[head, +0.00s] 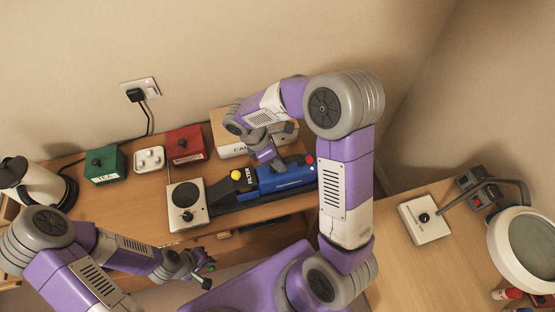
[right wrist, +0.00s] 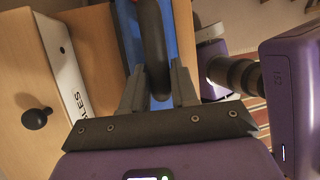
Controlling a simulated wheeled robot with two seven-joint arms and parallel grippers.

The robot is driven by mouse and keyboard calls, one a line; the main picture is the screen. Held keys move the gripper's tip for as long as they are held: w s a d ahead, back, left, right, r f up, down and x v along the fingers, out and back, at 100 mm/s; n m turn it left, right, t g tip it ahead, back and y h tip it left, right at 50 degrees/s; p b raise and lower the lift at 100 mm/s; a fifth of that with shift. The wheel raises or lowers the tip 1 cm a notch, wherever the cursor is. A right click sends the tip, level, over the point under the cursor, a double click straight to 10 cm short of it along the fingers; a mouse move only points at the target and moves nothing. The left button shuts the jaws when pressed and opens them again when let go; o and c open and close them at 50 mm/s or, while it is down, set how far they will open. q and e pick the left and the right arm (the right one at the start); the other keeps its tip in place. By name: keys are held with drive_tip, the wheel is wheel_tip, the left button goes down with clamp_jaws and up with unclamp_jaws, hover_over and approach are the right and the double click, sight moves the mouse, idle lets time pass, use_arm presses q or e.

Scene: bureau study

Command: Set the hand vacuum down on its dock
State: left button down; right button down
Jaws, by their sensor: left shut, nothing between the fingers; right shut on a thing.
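The hand vacuum (head: 287,179) has a blue body with a red button and a dark part reaching left. It is on or just above the wooden desk; I cannot tell which. My right gripper (head: 273,166) is shut on its black handle. In the right wrist view, the fingers (right wrist: 158,92) close around the black handle (right wrist: 153,45), with the blue body (right wrist: 185,40) behind it. I cannot clearly make out the dock; a dark flat shape (head: 222,215) lies by the vacuum's left end. My left gripper (head: 204,270) is shut and empty in front of the desk.
A silver box (head: 186,217) with a disc and knob stands left of the vacuum. Green (head: 104,166) and red (head: 184,145) boxes and a cardboard-coloured box (head: 229,142) stand behind. A kettle (head: 28,182) is at far left. A lamp (head: 522,243) occupies the right desk.

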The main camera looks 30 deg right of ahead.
drive_tip(key=shift+f, duration=0.2)
idle(0.4)
drive_tip(key=shift+c, duration=2)
unclamp_jaws()
drive_tip(key=shift+r+p, duration=3.4)
drive_tip(key=shift+r, duration=0.4)
drive_tip(key=shift+f, duration=0.1)
